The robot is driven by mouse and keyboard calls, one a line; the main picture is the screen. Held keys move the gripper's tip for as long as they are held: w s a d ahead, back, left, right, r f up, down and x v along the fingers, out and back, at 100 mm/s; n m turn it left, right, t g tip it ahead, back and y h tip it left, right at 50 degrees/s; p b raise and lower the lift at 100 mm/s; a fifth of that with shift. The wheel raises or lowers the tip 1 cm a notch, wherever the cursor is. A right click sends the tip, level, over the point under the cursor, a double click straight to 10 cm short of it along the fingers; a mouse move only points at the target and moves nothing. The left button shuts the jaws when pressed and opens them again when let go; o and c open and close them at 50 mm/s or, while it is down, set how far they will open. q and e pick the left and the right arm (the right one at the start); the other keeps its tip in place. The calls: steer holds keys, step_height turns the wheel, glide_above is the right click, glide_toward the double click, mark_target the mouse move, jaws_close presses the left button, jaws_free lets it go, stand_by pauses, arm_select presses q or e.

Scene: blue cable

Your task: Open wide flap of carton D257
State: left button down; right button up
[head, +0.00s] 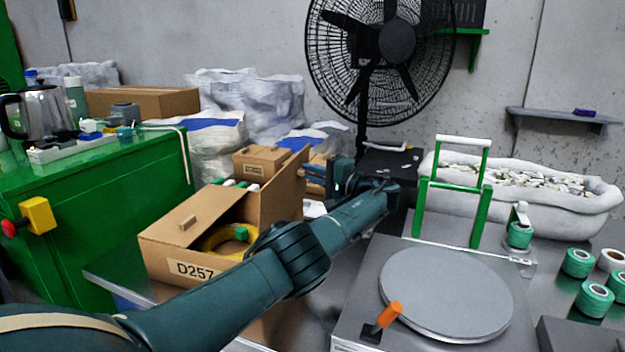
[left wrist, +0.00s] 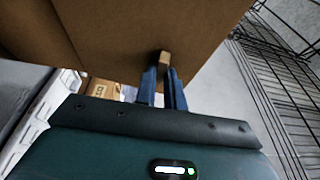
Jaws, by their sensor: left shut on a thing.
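The carton D257 (head: 195,268) stands on the metal table at the centre left of the head view. Its right-hand flap (head: 284,188) stands up; the flap on the left (head: 190,222) lies partly over the opening and carries a small tab. A yellow coil (head: 215,238) with a green piece shows inside. My left arm crosses in front of the carton. My left gripper (head: 335,178) is beyond the raised flap. In the left wrist view, the gripper (left wrist: 164,84) is shut on a small tan tab (left wrist: 165,58) on a brown cardboard panel (left wrist: 150,25). My right gripper is not in view.
A round grey turntable (head: 445,290) with an orange-handled lever (head: 388,318) stands to the right, below a green frame (head: 452,190). A large fan (head: 390,60) stands behind. A green cabinet (head: 110,195) is at left.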

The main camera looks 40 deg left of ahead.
arm_select(q)
steer(key=shift+d+f, duration=0.25)
steer(key=shift+f, duration=0.1)
steer(key=c, duration=1.5)
jaws_free()
steer(key=shift+a, duration=0.1)
steer(key=shift+r, duration=0.1)
steer(key=d, duration=1.3)
steer(key=shift+s+d, duration=0.1)
steer(key=shift+s, duration=0.15)
